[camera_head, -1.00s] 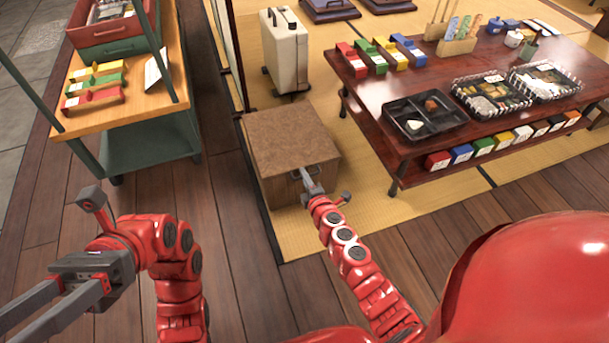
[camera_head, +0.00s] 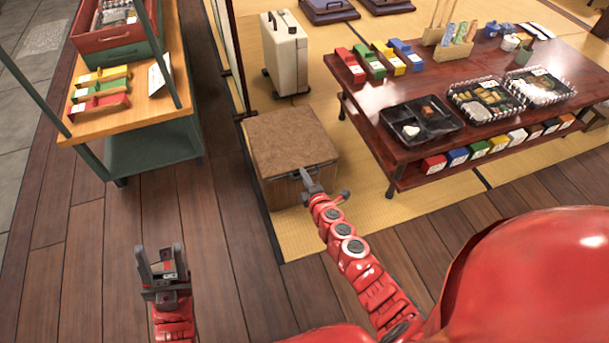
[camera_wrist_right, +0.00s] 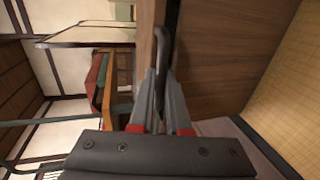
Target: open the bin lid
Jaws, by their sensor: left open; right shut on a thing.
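The bin is a wooden box (camera_head: 283,192) with a flat brown lid (camera_head: 290,138), standing on the mat's edge left of the low table. A dark handle (camera_head: 325,163) sits at the lid's front edge; it also shows in the right wrist view (camera_wrist_right: 161,45). My right gripper (camera_head: 305,173) is shut on this handle; its fingers (camera_wrist_right: 160,95) close around it in the wrist view. The lid looks about flat on the box; I cannot tell whether there is a slight gap. My left gripper (camera_head: 162,262) is open and empty above the wooden floor, apart from the bin.
A low dark red table (camera_head: 400,95) with lunch trays (camera_head: 440,135) stands right of the bin. A white suitcase (camera_head: 285,55) stands behind it. A green cart with a wooden top (camera_head: 140,112) is at the left. The wooden floor between cart and bin is clear.

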